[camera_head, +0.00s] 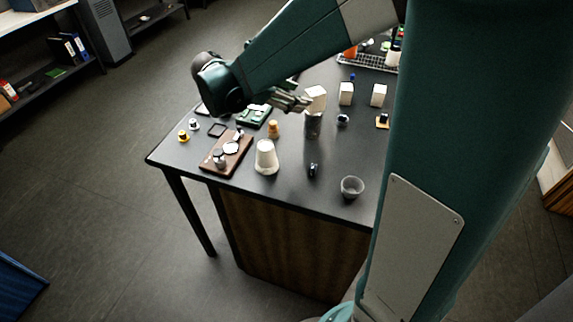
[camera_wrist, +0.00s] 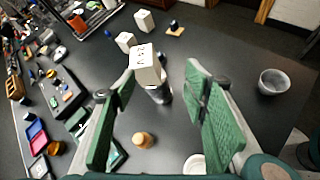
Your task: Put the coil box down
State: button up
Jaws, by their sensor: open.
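A white box with dark lettering (camera_wrist: 146,62), likely the coil box, sits tilted at the top of a grey metallic cylinder (camera_wrist: 160,92). In the head view the box (camera_head: 316,98) is above the cylinder (camera_head: 313,126). I cannot tell whether it rests fully on it. My gripper (camera_wrist: 160,78) is open, with its green pads on either side of the view and the box just beyond the fingertips, between them. No pad visibly touches the box. In the head view my gripper (camera_head: 293,103) is left of the box. Two similar white boxes (camera_head: 346,93) (camera_head: 378,95) stand to the right.
A grey bowl (camera_head: 352,187) is near the front edge. A wire rack (camera_head: 366,63) is at the back.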

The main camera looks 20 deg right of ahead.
jog(key=s+a+m+t+y, duration=0.2)
jog(key=s+a+m+y, duration=0.1)
jog(key=s, duration=0.5)
jog(key=s+a+f+m+t+y, duration=0.1)
jog(key=s+a+m+t+y, duration=0.1)
jog(key=s+a+m+y, duration=0.2)
jog(key=s+a+f+m+t+y, duration=0.1)
jog(key=s+a+m+y, duration=0.3)
jog(key=s+a+m, duration=0.3)
jog(key=s+m, duration=0.1)
jog(key=s, duration=0.4)
jog(key=shift+m+t, duration=0.4)
